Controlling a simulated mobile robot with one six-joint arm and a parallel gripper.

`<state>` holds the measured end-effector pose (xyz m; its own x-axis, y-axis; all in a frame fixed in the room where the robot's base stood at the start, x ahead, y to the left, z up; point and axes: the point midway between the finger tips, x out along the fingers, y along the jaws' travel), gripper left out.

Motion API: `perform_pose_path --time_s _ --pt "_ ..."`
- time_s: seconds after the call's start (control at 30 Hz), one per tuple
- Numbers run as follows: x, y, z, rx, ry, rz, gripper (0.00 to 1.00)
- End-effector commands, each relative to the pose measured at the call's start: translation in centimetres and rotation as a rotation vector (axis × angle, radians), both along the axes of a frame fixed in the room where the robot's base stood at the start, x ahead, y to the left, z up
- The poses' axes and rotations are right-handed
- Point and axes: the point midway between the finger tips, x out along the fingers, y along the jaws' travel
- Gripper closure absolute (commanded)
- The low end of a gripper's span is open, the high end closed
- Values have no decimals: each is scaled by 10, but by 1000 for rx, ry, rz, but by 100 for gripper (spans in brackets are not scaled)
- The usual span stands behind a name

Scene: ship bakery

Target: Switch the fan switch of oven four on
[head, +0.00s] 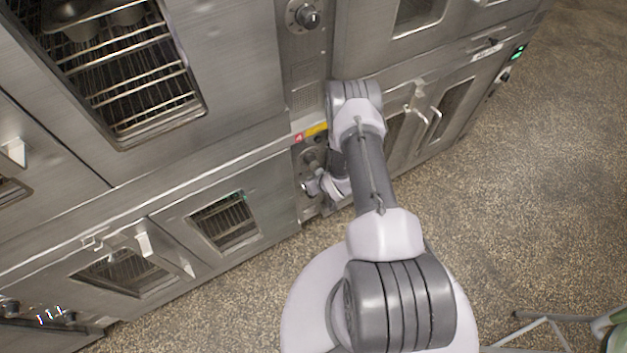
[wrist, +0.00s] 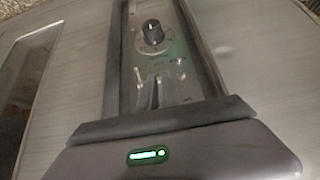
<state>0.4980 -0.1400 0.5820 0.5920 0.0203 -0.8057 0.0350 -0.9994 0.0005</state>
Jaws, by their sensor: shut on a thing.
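Oven four's control panel (head: 309,152) carries a red and yellow label (head: 310,133) with a 4 at its top. A round dial (head: 311,158) sits below the label; in the wrist view the black dial (wrist: 153,32) is on the narrow panel beyond my fingers. My gripper (head: 309,187) is low at this panel, below the dial. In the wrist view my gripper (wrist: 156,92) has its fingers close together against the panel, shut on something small. By its place this is the fan switch, but the fingers hide it, so its position cannot be told.
Steel oven doors with windows flank the panel, such as the left one (head: 225,222). Another door with a protruding handle (head: 150,245) is farther left. An upper panel has another knob (head: 308,15). Speckled floor (head: 530,190) is open at the right.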

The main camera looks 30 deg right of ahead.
Motion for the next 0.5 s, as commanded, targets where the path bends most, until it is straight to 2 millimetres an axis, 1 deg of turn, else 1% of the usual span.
perform_pose_path --time_s 0.2,0.5 --pt "2 0 1 -3 44 2 100" --pt "2 0 1 -2 55 0 100"
